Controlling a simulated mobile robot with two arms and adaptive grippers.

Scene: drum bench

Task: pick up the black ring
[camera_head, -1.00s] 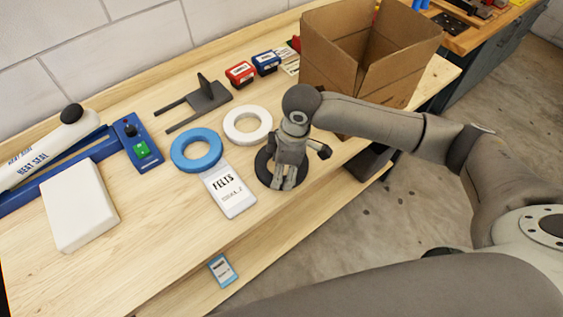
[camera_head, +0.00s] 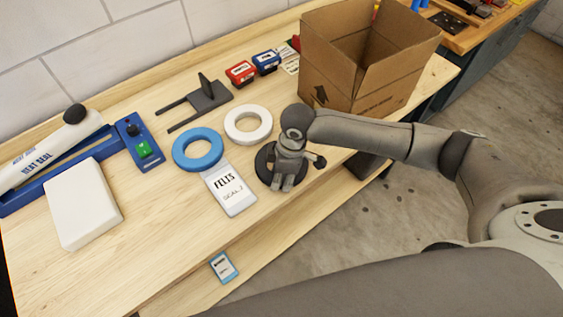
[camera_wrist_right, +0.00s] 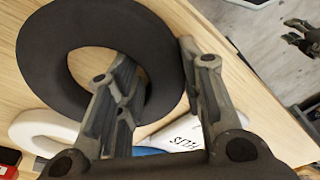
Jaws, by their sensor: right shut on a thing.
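The black ring (camera_head: 265,163) lies at the right part of the bench, mostly covered by my right gripper (camera_head: 282,184) in the head view. In the right wrist view the ring (camera_wrist_right: 48,48) fills the upper left. My right gripper (camera_wrist_right: 158,85) has one finger over the ring's hole and the other outside its rim, with the ring's band between them. It is shut on that band. Whether the ring is clear of the bench top, I cannot tell.
A white ring (camera_head: 248,125) and a blue ring (camera_head: 198,148) lie left of the black ring, with a FELTS card (camera_head: 230,190) beside them. An open cardboard box (camera_head: 350,85) stands behind on the right. The bench front (camera_head: 165,255) is bare.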

